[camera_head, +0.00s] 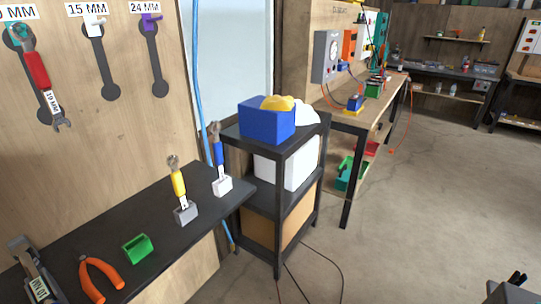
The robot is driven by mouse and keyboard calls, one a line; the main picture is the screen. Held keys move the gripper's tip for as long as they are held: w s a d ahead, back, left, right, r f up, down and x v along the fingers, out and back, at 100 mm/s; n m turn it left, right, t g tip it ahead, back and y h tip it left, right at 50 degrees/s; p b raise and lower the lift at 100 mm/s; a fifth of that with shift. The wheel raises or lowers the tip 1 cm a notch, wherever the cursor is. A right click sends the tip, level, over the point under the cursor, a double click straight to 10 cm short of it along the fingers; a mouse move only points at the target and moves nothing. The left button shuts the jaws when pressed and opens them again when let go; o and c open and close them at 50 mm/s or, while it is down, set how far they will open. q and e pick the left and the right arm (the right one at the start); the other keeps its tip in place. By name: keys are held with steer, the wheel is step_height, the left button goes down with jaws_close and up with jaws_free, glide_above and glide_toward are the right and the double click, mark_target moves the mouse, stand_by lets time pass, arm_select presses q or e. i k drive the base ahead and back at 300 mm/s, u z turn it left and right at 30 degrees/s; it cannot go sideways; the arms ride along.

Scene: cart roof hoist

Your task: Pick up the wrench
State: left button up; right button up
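A red-handled wrench (37,71) with a "19 MM" tag hangs on the wooden wall board at the upper left. A yellow-handled wrench (178,182) stands upright in a grey holder (186,212) on the black bench. A blue-handled wrench (217,150) stands in a white holder (222,186) farther back. Which wrench is meant is unclear. My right gripper (519,279) shows only partly at the bottom right corner, far from the wrenches; its opening is unclear.
Orange-handled pliers (101,275), a green holder (138,249) and a grey tool with a millimetre label (36,282) occupy the near bench (160,240). A black cart (277,214) carries a blue bin (267,122). Open floor (410,210) lies to the right; cables cross part of it.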

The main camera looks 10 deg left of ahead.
mark_target(218, 147)
steer(key=z, duration=0.7)
steer(key=i, duration=3.1)
steer(key=u, duration=4)
steer(key=k, duration=0.5)
steer(key=z, duration=1.2)
